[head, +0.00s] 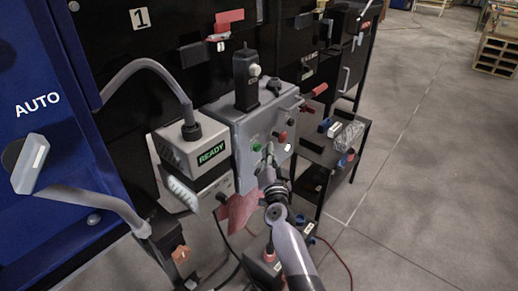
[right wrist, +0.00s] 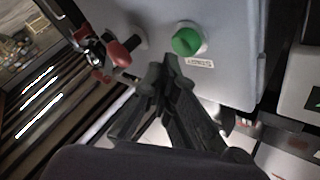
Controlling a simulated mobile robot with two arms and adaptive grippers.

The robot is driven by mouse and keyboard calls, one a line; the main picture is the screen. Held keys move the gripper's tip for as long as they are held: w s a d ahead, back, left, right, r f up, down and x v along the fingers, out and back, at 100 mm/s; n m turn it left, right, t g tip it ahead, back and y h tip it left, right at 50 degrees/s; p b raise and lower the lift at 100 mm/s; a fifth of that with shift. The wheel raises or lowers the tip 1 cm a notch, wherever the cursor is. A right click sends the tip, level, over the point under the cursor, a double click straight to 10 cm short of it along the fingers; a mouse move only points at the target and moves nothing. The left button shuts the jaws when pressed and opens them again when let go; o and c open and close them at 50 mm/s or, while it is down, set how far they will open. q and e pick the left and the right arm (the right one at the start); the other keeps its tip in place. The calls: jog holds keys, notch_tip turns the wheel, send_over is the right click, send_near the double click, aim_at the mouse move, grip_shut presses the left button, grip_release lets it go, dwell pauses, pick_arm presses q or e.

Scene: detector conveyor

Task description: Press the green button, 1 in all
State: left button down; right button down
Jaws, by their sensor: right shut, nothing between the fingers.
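The green button (right wrist: 187,40) is a round cap in a pale collar on the front of a grey control box (right wrist: 232,70), with a small label below it. In the head view the green button (head: 257,147) shows just left of my right gripper (head: 269,155). In the right wrist view my right gripper (right wrist: 167,72) is shut and empty, its fingertips below and slightly left of the button. A gap shows between tips and button in the picture; whether they touch the panel I cannot tell. My left gripper is not in view.
Red knobs (right wrist: 121,52) stick out left of the button in the wrist view. A box with a READY display (head: 211,153) stands left of the control box. A blue cabinet (head: 40,90) fills the left. A dark shelf cart (head: 340,160) stands right; open floor lies beyond.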

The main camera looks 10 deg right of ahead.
jog(key=shift+w+a, duration=0.25)
jog(key=shift+w, duration=0.05)
jog(key=shift+w+a+r, duration=0.25)
jog(key=shift+w+a, duration=0.25)
jog(key=shift+w, duration=0.1)
dwell(1.4)
jog(key=shift+s+p, duration=0.65)
jog(key=shift+s, duration=0.3)
jog(key=shift+d, duration=0.1)
jog(key=s+d+p, duration=0.2)
jog(key=s+d, duration=0.1)
jog(key=s, duration=0.1)
jog(key=shift+d, duration=0.2)
